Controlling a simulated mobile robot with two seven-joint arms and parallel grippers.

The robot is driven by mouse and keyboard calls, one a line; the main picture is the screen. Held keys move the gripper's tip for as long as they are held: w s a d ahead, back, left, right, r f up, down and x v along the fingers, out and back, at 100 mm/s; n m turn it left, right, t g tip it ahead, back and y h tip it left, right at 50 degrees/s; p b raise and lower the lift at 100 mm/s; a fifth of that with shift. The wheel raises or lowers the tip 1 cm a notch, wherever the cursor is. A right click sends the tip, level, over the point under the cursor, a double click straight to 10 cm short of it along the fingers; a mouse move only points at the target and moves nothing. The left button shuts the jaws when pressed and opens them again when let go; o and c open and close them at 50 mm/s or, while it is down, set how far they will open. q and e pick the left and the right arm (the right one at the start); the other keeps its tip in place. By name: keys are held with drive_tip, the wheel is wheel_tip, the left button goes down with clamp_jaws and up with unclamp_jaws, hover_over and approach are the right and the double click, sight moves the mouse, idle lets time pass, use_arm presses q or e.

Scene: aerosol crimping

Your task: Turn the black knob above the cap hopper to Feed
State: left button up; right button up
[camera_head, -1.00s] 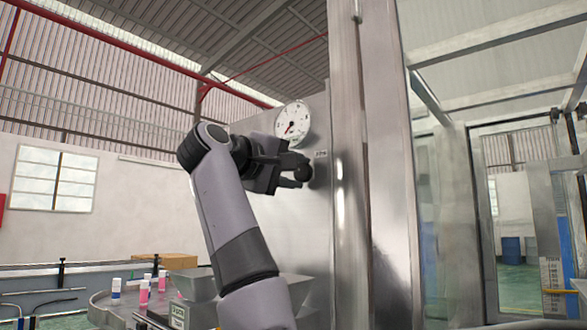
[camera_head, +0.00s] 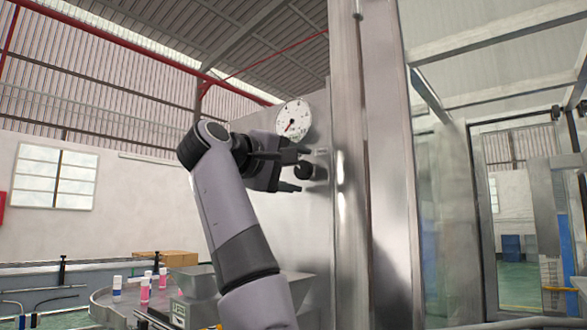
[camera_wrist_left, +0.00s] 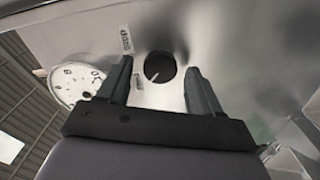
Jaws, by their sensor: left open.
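The black knob (camera_head: 304,170) is on the upright metal panel (camera_head: 318,222), below and right of a round white gauge. In the left wrist view the knob (camera_wrist_left: 162,66) is a dark disc whose white mark points to the lower left, towards a small label (camera_wrist_left: 138,82). Another label (camera_wrist_left: 126,40) is above it; neither can be read. My left gripper (camera_head: 296,170) is open, its fingers on either side of the knob with gaps showing in the left wrist view (camera_wrist_left: 160,85). How far the fingertips reach along the knob is unclear. My right gripper is not in view.
The white gauge (camera_head: 293,121) is close to my left gripper. A metal box-like bin (camera_head: 196,282) is below my forearm. Pink and white cans (camera_head: 145,290) stand on a round metal table at lower left. A steel post (camera_head: 349,235) rises just right of the panel.

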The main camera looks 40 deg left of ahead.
use_arm(q)
drive_tip(key=s+b, duration=0.2)
drive_tip(key=s, duration=0.5)
drive_tip(key=shift+a, duration=0.3)
